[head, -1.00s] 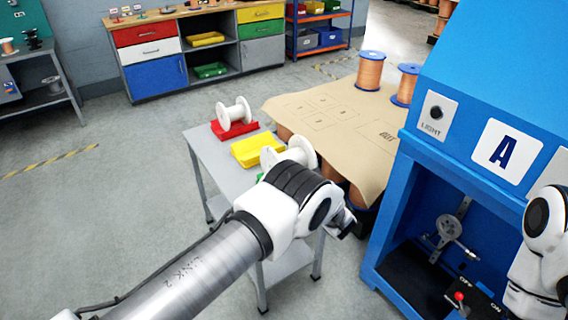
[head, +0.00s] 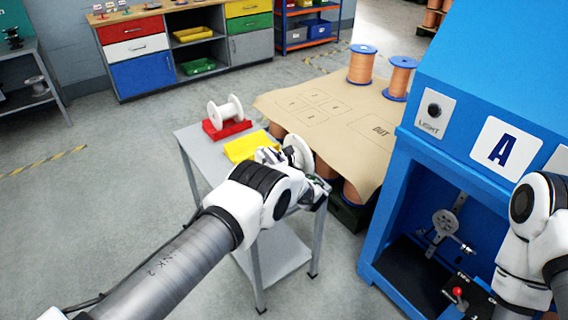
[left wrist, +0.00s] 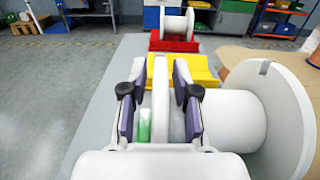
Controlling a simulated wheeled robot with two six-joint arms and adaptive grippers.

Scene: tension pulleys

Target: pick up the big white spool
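The big white spool (head: 299,152) is on the near part of the grey side table, partly hidden by my left arm in the head view. In the left wrist view its wide flange (left wrist: 290,115) and core (left wrist: 233,120) show at right. My left gripper (left wrist: 159,100) is at the spool's other flange, which stands edge-on between its fingers. The fingers are open, with gaps on both sides of that flange. In the head view the left gripper (head: 268,154) shows just left of the spool. My right arm is at the right edge; its gripper is not visible.
A yellow tray (head: 243,147) and a red tray (head: 226,129) holding another white spool (head: 225,111) lie farther along the table.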

